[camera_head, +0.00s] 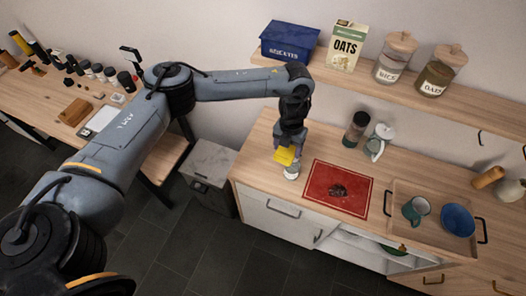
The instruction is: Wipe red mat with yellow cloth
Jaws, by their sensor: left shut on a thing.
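The red mat (318,184) lies flat on the wooden counter, with a dark patch (338,190) near its middle. My left gripper (287,150) points down over the counter, left of the mat and above it. It is shut on the yellow cloth (285,156), which is bunched at the fingertips. A small white round object (291,172) stands on the counter just under the cloth; I cannot tell whether they touch. My right gripper is not in view.
Right of the mat, a wooden tray (433,240) holds a green mug (416,209) and a blue bowl (458,220). A dark jar (356,129) and a white-lidded glass vessel (379,141) stand behind the mat. A shelf (390,84) runs above the counter.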

